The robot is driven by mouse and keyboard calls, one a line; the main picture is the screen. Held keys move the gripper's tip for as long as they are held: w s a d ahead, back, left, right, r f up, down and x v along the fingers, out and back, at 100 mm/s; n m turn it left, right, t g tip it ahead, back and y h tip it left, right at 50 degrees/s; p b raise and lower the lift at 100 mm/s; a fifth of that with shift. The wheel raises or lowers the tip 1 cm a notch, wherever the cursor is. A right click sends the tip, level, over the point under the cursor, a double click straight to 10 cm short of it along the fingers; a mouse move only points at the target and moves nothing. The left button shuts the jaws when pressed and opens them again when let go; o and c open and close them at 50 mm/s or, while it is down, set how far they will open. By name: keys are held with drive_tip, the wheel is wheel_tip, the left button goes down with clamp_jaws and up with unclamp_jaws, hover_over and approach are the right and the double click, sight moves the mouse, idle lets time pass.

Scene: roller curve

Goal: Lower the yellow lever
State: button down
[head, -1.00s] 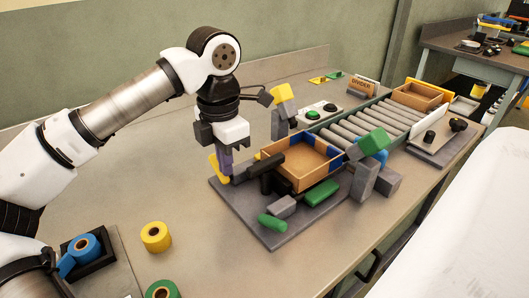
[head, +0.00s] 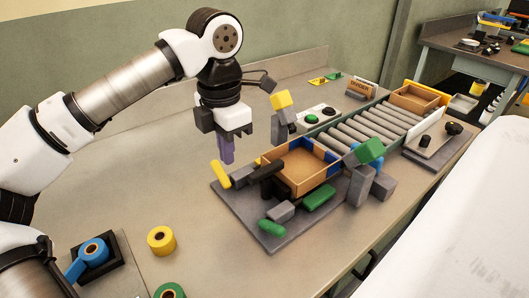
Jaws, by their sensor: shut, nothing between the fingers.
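The yellow lever (head: 220,174) is a short yellow bar at the left edge of a grey base plate (head: 251,222). It slants down to the right, its lower end near a dark arm beside an open wooden tray (head: 296,178). My gripper (head: 227,160) points down with its purple fingers shut and empty. In the picture its tips are just above and right of the lever's upper end, and they look clear of it. Whether the lever is fully down is hard to tell.
A roller conveyor (head: 368,128) runs back right from the tray. Posts with a yellow block (head: 281,100) and a green block (head: 370,151) flank it. A yellow roll (head: 161,240) and a blue roll (head: 92,250) lie at front left. Bare table lies left of the plate.

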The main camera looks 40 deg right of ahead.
drive_tip(key=shift+s+r+p, duration=0.15)
drive_tip(key=shift+r+p, duration=0.45)
drive_tip(key=shift+r, duration=0.4)
drive_tip(key=shift+s+r+p, duration=0.1)
drive_tip(key=shift+r+p, duration=0.5)
drive_tip(key=shift+r, duration=0.4)
